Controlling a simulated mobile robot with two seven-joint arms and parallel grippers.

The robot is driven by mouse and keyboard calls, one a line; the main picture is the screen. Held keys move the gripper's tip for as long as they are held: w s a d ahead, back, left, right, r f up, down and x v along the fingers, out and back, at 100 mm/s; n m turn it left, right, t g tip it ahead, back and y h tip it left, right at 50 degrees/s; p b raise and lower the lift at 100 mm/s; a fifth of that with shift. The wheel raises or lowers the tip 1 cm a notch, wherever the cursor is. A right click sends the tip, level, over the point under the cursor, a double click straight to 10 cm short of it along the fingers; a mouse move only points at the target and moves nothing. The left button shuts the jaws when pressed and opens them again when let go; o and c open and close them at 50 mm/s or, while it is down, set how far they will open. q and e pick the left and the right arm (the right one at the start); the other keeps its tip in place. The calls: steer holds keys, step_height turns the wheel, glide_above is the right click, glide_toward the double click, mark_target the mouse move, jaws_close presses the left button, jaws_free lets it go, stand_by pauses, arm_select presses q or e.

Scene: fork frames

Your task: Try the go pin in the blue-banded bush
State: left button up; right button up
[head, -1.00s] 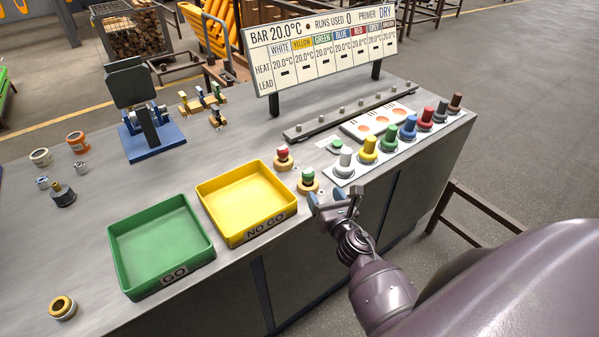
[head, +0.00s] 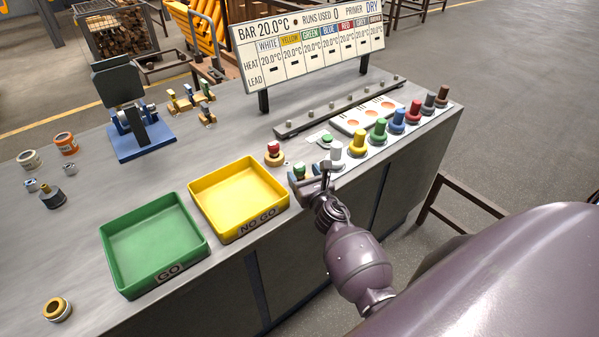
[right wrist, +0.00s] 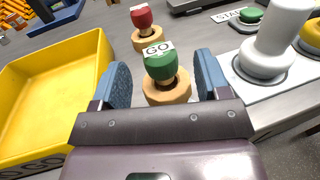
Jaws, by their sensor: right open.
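The go pin (right wrist: 160,68), with a green knob and a GO label, stands upright in a round wooden base on the bench. In the head view the go pin (head: 299,171) is partly covered by my right gripper (head: 309,178). In the right wrist view my right gripper (right wrist: 162,82) is open, with one blue finger on each side of the pin; I cannot tell whether either touches it. My left gripper is not in view. Several small bushes lie at the left, including a brass-coloured one (head: 57,309); I cannot make out which has a blue band.
A red-knobbed pin (head: 274,155) stands just behind. The yellow NO GO tray (head: 205,222) and green GO tray (head: 118,266) lie to the left. A row of coloured knobs, starting with a white one (head: 337,156), is close right. A blue-based stand (head: 145,152) is farther back.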

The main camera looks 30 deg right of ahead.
mark_target(302, 172)
steer(key=shift+w+d+f, duration=0.1)
steer(key=shift+w+d, duration=0.1)
steer(key=shift+w, duration=0.65)
steer(key=shift+w+d+f, duration=0.1)
steer(key=shift+w+d, duration=0.05)
steer(key=shift+w, duration=0.7)
steer(key=shift+r, duration=0.1)
steer(key=c, duration=1.1)
